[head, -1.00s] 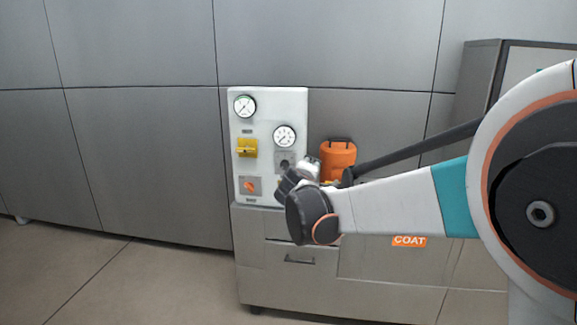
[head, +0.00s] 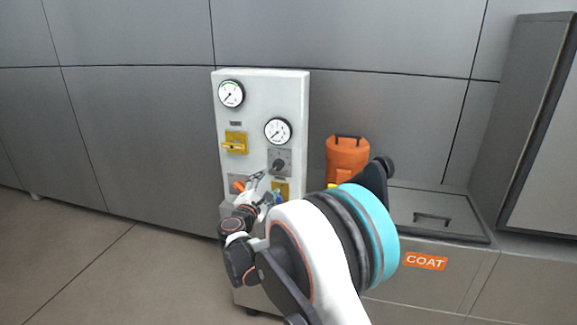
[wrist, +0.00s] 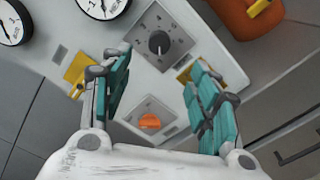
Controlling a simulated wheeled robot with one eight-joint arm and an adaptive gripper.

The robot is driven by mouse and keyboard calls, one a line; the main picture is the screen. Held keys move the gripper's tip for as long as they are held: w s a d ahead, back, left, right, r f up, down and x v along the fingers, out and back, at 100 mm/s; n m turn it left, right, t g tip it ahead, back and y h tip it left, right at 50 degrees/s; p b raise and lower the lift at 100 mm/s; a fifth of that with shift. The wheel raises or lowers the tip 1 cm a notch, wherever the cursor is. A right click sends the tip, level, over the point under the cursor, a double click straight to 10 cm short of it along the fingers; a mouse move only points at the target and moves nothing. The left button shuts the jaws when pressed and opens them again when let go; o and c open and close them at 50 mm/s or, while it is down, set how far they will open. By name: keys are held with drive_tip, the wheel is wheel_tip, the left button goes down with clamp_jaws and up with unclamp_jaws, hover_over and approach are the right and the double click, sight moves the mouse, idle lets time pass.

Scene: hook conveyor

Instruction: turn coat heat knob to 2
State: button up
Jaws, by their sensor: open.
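A dark knob on a grey square plate with a marked dial (head: 279,164) sits on the white control panel (head: 262,92), below the right gauge. In the wrist view this dark knob (wrist: 159,42) lies ahead, roughly between the fingers. An orange knob (head: 238,187) sits lower left on the panel; in the wrist view the orange knob (wrist: 149,121) shows between the fingers, lower down. I cannot read which one is labelled coat heat, nor the pointer's number. My gripper (head: 265,187), seen in the wrist view (wrist: 158,66) too, is open and empty, close in front of the panel.
Two gauges (head: 231,94) (head: 277,131) and a yellow switch (head: 235,143) are on the panel. Another yellow part (head: 281,189) sits below the dark knob. An orange canister (head: 347,160) stands right of the panel, behind a COAT label (head: 425,261).

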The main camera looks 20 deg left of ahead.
sight(278, 166)
drive_tip(key=w+b, duration=0.3)
drive_tip(key=w, duration=0.8)
drive_tip(key=shift+w+f, duration=0.1)
drive_tip(key=shift+w, duration=0.95)
drive_tip(key=c, duration=1.1)
